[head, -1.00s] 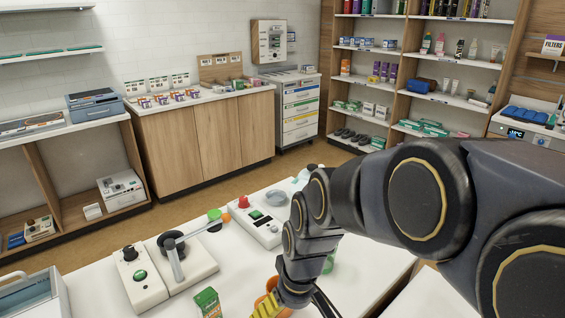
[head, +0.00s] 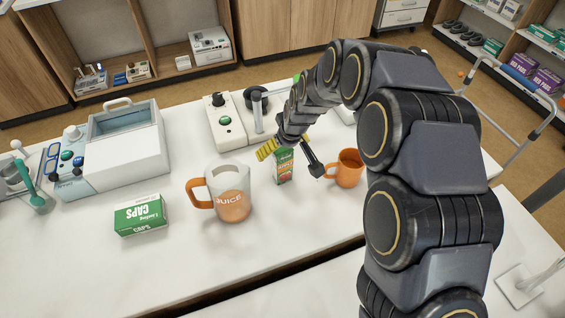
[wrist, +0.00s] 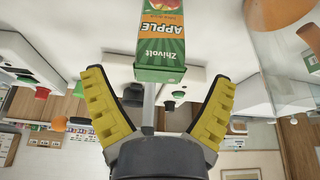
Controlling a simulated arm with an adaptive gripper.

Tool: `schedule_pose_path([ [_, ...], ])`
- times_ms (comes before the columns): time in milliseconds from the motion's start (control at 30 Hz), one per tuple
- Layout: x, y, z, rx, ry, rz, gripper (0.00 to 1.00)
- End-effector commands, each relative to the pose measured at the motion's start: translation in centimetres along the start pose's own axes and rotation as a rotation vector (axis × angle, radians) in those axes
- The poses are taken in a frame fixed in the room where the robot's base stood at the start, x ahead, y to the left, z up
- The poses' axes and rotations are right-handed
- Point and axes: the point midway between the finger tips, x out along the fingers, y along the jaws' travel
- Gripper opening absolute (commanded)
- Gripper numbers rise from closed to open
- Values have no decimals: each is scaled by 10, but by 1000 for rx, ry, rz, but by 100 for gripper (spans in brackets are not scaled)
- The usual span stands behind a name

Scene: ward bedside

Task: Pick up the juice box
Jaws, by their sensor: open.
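The juice box (head: 284,167), green with an orange and red front, stands upright on the white table in the head view. In the wrist view the juice box (wrist: 161,45) shows upside down, lettered APPLE, centred ahead of the fingers. My gripper (head: 291,157) is open, with one finger on the left of the box and one on the right in the head view. In the wrist view my gripper (wrist: 160,80) has its yellow-padded fingers wide apart, with gaps on both sides of the box. I cannot tell how deep the box sits between them.
An orange mug (head: 347,168) stands close by the right finger. A juice pitcher (head: 231,192) stands to the left of the box, with a green CAPS carton (head: 140,214) farther left. A white device (head: 228,122) is behind. The table front is clear.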

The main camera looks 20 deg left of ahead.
Motion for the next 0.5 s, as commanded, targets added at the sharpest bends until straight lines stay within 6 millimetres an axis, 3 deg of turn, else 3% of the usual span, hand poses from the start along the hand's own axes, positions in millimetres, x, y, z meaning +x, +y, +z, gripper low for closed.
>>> schedule_pose_path([
  [200, 33, 0, 4, 2, -5, -2, 86],
  [467, 36, 1, 3, 2, -2, -1, 86],
  [500, 36, 1, 3, 2, -2, -1, 72],
])
